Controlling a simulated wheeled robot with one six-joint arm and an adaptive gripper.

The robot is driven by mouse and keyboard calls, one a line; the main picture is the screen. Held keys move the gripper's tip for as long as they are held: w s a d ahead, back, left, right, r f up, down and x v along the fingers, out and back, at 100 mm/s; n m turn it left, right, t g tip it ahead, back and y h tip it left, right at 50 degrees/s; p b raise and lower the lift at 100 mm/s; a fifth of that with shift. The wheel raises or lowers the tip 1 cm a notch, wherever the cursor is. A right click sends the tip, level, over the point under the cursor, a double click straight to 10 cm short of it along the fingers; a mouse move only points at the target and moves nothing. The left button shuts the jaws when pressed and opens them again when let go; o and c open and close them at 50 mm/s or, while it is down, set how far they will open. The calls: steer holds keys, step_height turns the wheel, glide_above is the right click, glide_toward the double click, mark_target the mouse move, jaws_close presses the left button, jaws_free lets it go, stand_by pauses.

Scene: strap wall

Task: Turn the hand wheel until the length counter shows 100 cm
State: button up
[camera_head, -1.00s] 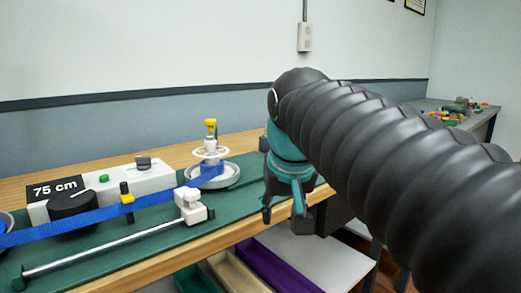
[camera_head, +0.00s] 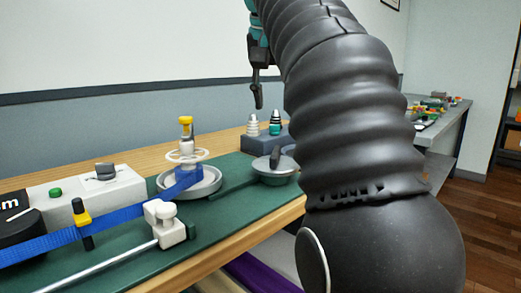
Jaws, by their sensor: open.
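The hand wheel is a white ring (camera_head: 187,158) on a hub with a yellow knob (camera_head: 185,121) standing up from it. It sits above a grey round reel (camera_head: 190,183) that the blue strap (camera_head: 120,214) runs to. The length counter (camera_head: 8,205) is cut off by the left edge of the picture; only an "m" shows, so its number cannot be read. My gripper (camera_head: 258,96) is open and empty, raised in the air to the right of the wheel and above the bench. My arm hides part of it.
A grey block with two ribbed cones (camera_head: 264,126) and a grey disc with a dark handle (camera_head: 274,165) stand right of the wheel. A white clamp (camera_head: 164,222) on a metal rod lies in front. A white box with a green button (camera_head: 55,192) stands left.

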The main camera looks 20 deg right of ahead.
mark_target(276, 151)
steer(key=b+x, duration=0.5)
steer(key=x, duration=0.8)
steer(key=shift+w+d+f, duration=0.2)
steer(key=shift+w+f, duration=0.05)
jaws_close()
